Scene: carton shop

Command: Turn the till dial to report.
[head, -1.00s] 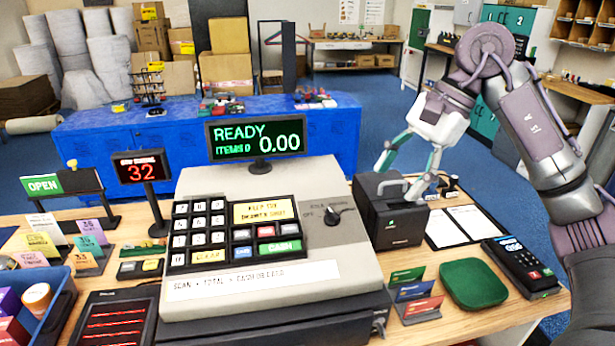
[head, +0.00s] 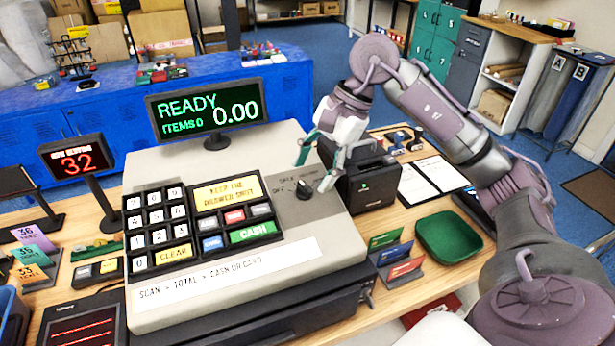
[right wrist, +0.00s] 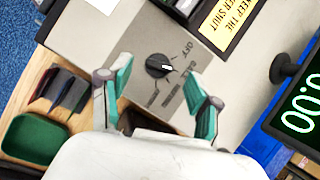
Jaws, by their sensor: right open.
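The till dial (head: 304,188) is a small black knob on the grey right part of the till (head: 235,270), with small printed labels around it. In the right wrist view the dial (right wrist: 158,66) has a white mark on its right side, near the OFF and neighbouring labels; I cannot tell exactly which label it points to. My right gripper (head: 314,173) is open and empty over the dial. Its teal fingertips (right wrist: 157,78) stand on either side of the dial in the right wrist view, apart from it. My left gripper is out of view.
The green-lettered display (head: 207,112) reads READY, 0.00, and stands behind the keys. A black printer (head: 368,180) stands close right of the dial. A card rack (head: 398,260) and a green tray (head: 448,238) lie to the right.

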